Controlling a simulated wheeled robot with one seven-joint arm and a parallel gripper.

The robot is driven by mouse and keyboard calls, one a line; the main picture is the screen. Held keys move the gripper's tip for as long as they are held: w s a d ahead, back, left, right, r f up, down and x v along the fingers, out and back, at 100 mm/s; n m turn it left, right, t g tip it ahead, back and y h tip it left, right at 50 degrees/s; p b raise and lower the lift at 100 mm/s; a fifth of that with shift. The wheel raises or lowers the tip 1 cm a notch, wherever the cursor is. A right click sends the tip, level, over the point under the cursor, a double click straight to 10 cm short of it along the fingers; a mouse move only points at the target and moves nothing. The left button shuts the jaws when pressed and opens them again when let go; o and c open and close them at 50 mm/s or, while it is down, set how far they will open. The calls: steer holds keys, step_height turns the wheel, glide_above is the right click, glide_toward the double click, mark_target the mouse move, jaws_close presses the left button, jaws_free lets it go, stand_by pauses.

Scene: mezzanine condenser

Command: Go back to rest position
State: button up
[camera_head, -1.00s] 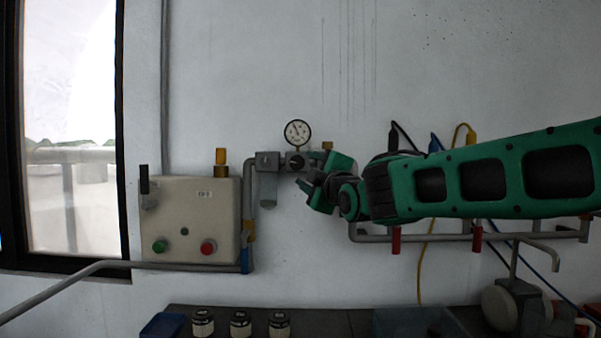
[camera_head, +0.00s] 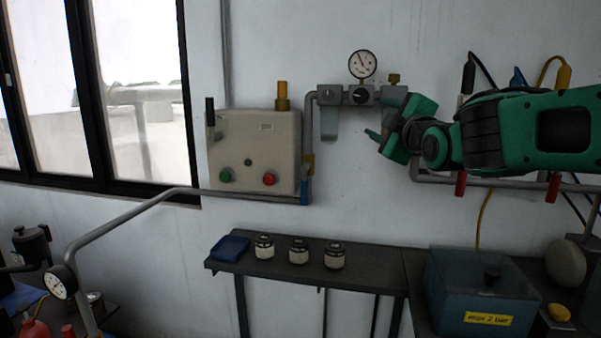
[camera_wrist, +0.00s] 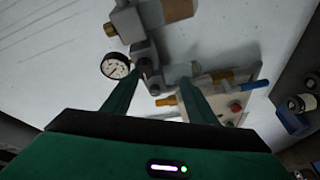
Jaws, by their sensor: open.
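My gripper (camera_head: 390,122) is in the right half of the head view, its green fingers apart and pointing left. It is just right of and below the grey valve unit with a black knob (camera_head: 360,96) and a round white gauge (camera_head: 362,65). In the wrist view my gripper (camera_wrist: 165,82) has both fingers spread with nothing held between them. The gauge (camera_wrist: 116,66) and the grey valve unit (camera_wrist: 152,75) lie beyond the fingertips, and a gap seems to separate them. Part of the wall pipe is hidden behind my arm.
A beige control box (camera_head: 255,150) with green and red buttons hangs on the wall. A dark bench (camera_head: 285,276) holds a blue tray (camera_head: 230,248) and several jars (camera_head: 299,251). A teal box (camera_head: 480,290) stands right. A railing pipe (camera_head: 130,216) crosses lower left.

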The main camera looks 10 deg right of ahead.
steer(key=s+d+f+m+g, duration=0.1)
steer(key=s+f+m+g, duration=0.25)
steer(key=f, duration=0.65)
steer(key=s+d+f+m+g, duration=0.2)
steer(key=s+f+m+g, duration=0.15)
steer(key=f, duration=0.55)
steer(key=s+d+f+m+g+h, duration=0.1)
steer(key=s+f+m+g, duration=0.6)
steer(key=s+f, duration=0.85)
steer(key=s+d+m+g, duration=0.2)
steer(key=s+d, duration=0.3)
steer(key=s, duration=0.3)
steer(key=s+d+f+m+g, duration=0.1)
steer(key=s+d+m, duration=0.3)
steer(key=s, duration=0.5)
steer(key=shift+s+d+f+g, duration=0.15)
steer(key=shift+d+g, duration=0.65)
steer(key=shift+d, duration=0.35)
steer(key=shift+w+f, duration=0.25)
steer(key=shift+w, duration=0.4)
